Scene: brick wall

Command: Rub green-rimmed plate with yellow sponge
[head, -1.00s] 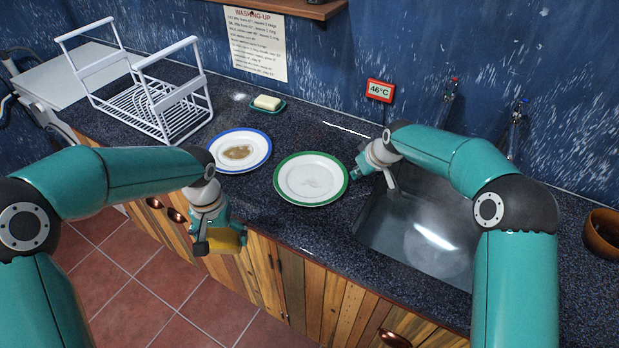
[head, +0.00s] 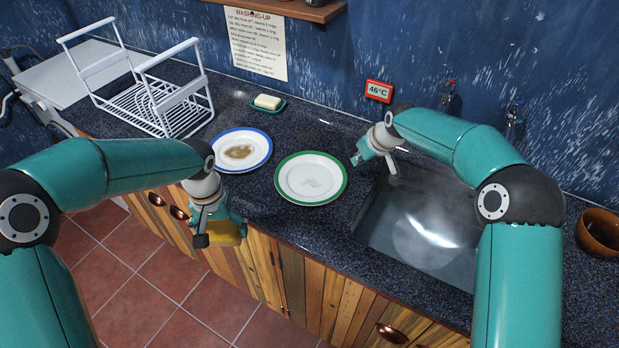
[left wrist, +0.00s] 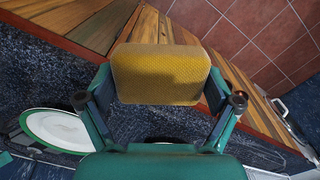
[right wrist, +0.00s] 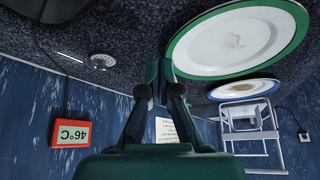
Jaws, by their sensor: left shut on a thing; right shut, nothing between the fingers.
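The green-rimmed plate (head: 311,170) lies on the dark counter, left of the sink, with a faint greyish smear at its centre. It also shows in the right wrist view (right wrist: 240,42). My left gripper (head: 218,240) is shut on the yellow sponge (left wrist: 160,74), in front of the counter's front edge and left of the plate. In the head view the sponge (head: 228,233) is partly hidden by the fingers. My right gripper (head: 364,160) is shut and empty, just right of the plate's far right rim and apart from it.
A blue-rimmed plate (head: 239,151) with a brown smear lies left of the green-rimmed one. Behind are a white dish rack (head: 150,98) and a soap dish (head: 267,104). A steaming sink (head: 420,235) is at right, a brown bowl (head: 599,232) beyond it. A red 46°C display (head: 379,91) hangs on the wall.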

